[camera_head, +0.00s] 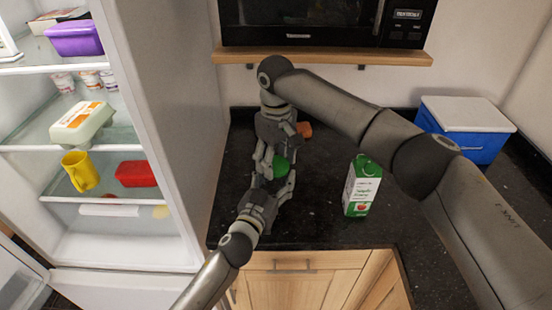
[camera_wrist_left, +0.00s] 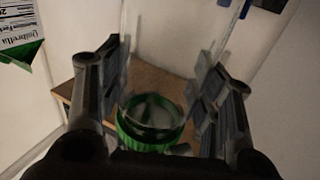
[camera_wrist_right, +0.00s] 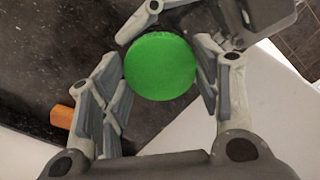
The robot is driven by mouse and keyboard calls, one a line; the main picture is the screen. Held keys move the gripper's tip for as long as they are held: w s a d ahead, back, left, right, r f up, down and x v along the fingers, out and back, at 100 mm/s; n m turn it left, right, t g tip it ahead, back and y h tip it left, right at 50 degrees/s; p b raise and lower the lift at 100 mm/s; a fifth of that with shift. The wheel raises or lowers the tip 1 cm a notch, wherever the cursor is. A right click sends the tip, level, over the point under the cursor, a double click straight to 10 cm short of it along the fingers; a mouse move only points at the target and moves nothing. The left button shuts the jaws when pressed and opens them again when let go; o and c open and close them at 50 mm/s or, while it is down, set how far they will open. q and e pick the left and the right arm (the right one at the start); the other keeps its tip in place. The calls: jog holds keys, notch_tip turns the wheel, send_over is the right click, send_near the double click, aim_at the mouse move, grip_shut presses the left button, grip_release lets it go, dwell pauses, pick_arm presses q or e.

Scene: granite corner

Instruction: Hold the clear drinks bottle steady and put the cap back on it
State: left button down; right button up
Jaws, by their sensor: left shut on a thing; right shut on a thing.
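The green cap (camera_head: 281,166) shows between my two grippers in the head view. In the right wrist view the cap (camera_wrist_right: 160,66) is a round disc seen from its top, between the fingers of my right gripper (camera_head: 279,152), which is shut on it. My left gripper (camera_head: 268,182) reaches in from the front and is shut on the clear drinks bottle (camera_wrist_left: 150,103). The bottle is mostly hidden by the grippers in the head view. In the left wrist view the green cap (camera_wrist_left: 148,137) lies against the bottle's end. I cannot tell whether it is seated.
A green and white carton (camera_head: 362,187) stands on the dark counter to the right. A small orange thing (camera_head: 304,130) lies behind my right gripper. A blue box with a white lid (camera_head: 466,128) is at the back right. The open fridge (camera_head: 165,140) is close on the left.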

jog(key=m, duration=1)
jog(key=shift+a, duration=0.1)
jog(key=m, duration=1.8)
jog(key=shift+m, duration=0.4)
jog(key=m, duration=0.9)
jog(key=shift+w, duration=0.1)
